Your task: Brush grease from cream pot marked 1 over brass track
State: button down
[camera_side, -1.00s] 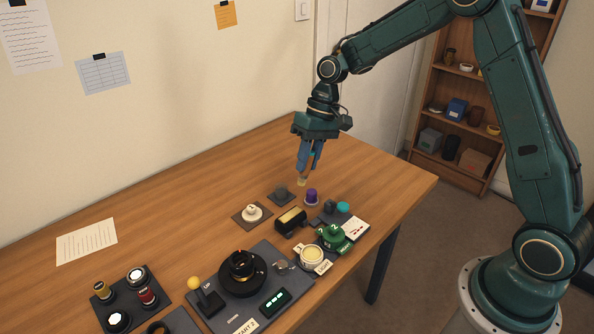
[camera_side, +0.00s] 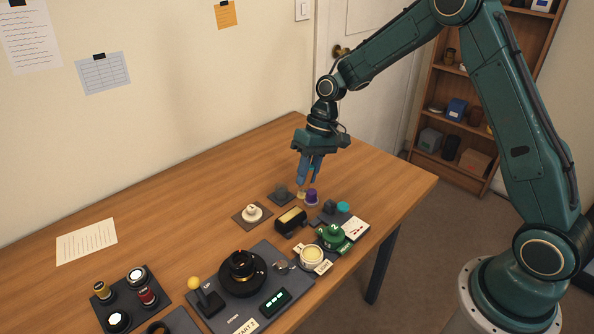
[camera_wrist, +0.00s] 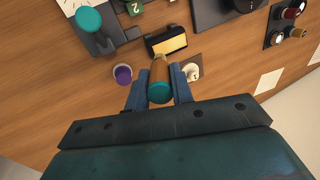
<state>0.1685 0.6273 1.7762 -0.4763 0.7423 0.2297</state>
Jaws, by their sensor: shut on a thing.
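My gripper (camera_side: 309,178) is shut on a brush. In the wrist view the brush (camera_wrist: 160,75) has a brown handle and a teal end, and its pale tip points down. In the side view the tip is low over the back of the table, just left of a purple-topped cup (camera_side: 311,197). The cream pot (camera_side: 312,255), with pale yellow contents and a small white label, stands near the front edge; the label is too small to read. A dark lens (camera_side: 241,261) sits on a round black stand.
A black block with a yellow top (camera_side: 291,220) stands between the brush and cream pot. A green pot (camera_side: 332,237) is beside the cream pot. A white piece (camera_side: 252,213) rests on a brown pad. A yellow-knobbed lever (camera_side: 194,284) stands left.

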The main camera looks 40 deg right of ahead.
aim_at(301, 188)
jog(key=shift+f, duration=0.85)
jog(key=shift+x, duration=0.9)
jog(key=shift+a, duration=1.65)
jog(key=shift+d, duration=2)
jog(key=shift+r, duration=4.15)
